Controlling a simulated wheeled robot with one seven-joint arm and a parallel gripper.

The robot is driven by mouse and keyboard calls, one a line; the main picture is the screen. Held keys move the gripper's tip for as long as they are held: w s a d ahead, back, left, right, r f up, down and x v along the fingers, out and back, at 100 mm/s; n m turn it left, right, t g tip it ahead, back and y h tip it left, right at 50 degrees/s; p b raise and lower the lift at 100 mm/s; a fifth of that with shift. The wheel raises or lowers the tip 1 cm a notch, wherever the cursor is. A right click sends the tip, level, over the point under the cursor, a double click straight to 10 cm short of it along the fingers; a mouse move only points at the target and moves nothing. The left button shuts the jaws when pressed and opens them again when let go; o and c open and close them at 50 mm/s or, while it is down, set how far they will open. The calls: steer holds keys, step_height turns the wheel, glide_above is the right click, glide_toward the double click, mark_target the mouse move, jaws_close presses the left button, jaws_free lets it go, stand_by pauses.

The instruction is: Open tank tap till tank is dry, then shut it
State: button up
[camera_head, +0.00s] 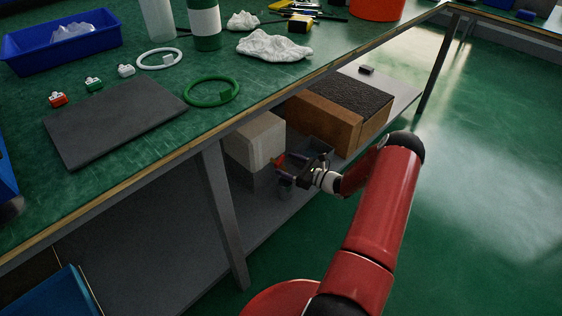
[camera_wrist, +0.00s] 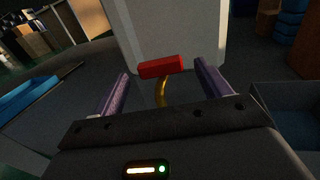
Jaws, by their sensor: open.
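The pale tank (camera_head: 258,138) stands on the lower shelf under the bench, on a grey block. In the wrist view its pale front (camera_wrist: 180,32) fills the upper middle. The tap has a red handle (camera_wrist: 161,67) lying nearly crosswise above a curved brass spout (camera_wrist: 162,93). My gripper (camera_head: 286,172) is open in front of the tank. In the wrist view its two purple fingers stand on either side of the red handle, with gaps at both ends. The liquid level and any flow cannot be seen.
A brown carton with a dark top (camera_head: 325,115) stands right of the tank on the shelf (camera_head: 262,215). A bench leg (camera_head: 222,215) rises to the left. The green benchtop (camera_head: 150,85) overhangs, with bottles and rings on it. Open floor lies to the right.

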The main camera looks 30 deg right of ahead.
mark_target(281, 162)
steer(key=shift+x, duration=2)
steer(key=c, duration=1)
steer(key=shift+r+m+t+h+p, duration=0.2)
steer(key=shift+m+t+h+p, duration=0.65)
steer(key=shift+h, duration=0.35)
steer(key=shift+f+m+h, duration=0.15)
steer(key=shift+m+h, duration=0.5)
steer(key=shift+h, duration=0.25)
steer(key=o, duration=1)
steer(key=shift+s, duration=0.1)
